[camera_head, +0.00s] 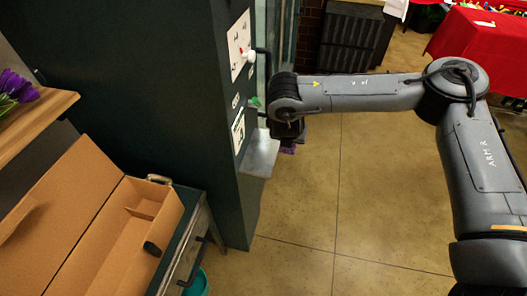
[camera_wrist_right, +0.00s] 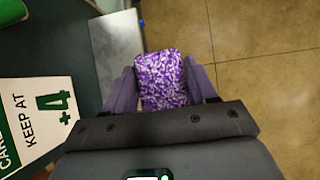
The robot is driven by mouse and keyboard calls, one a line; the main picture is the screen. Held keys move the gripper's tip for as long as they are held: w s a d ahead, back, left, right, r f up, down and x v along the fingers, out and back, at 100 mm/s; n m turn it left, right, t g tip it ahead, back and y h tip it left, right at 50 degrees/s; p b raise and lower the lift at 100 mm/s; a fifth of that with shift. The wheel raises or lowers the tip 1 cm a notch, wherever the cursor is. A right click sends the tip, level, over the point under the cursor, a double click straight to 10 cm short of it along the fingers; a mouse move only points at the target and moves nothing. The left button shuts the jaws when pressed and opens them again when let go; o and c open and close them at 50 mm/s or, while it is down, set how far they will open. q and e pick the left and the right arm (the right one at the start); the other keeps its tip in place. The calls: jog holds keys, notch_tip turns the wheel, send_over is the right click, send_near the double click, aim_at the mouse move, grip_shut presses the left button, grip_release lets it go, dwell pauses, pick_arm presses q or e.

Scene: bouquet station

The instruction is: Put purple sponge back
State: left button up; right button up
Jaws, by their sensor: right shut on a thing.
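The purple and white speckled sponge (camera_wrist_right: 161,72) sits between the two fingers of my right gripper (camera_wrist_right: 163,92) in the right wrist view. The gripper is shut on it. In the head view my right gripper (camera_head: 287,128) reaches to the side of a dark green cabinet (camera_head: 150,80), and a little of the purple sponge (camera_head: 288,149) shows below it. A grey metal ledge (camera_head: 261,155) juts from the cabinet just left of the sponge; it also shows in the wrist view (camera_wrist_right: 117,50). I cannot tell whether sponge and ledge touch. My left gripper is not in view.
Signs are on the cabinet side, one reading "KEEP AT +4" (camera_wrist_right: 38,120). A dark handle (camera_head: 262,65) stands out above the ledge. An open cardboard box (camera_head: 100,235) lies at lower left, with a teal bucket (camera_head: 196,284) below. The tiled floor (camera_head: 330,215) is clear.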

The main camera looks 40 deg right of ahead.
jog(key=w+f+b, duration=0.1)
jog(key=w+f, duration=0.1)
jog(key=w, duration=0.1)
jog(key=w+a+f+b, duration=0.1)
jog(key=w+f, duration=0.1)
jog(key=w, duration=0.1)
jog(key=w+a+f+b, duration=0.1)
jog(key=w+f, duration=0.1)
jog(key=w, duration=0.1)
jog(key=shift+w+a, duration=0.15)
jog(key=shift+w, duration=0.2)
jog(key=shift+f+b, duration=0.3)
jog(key=shift+f, duration=1.75)
jog(key=shift+f, duration=0.15)
jog(key=o, duration=1)
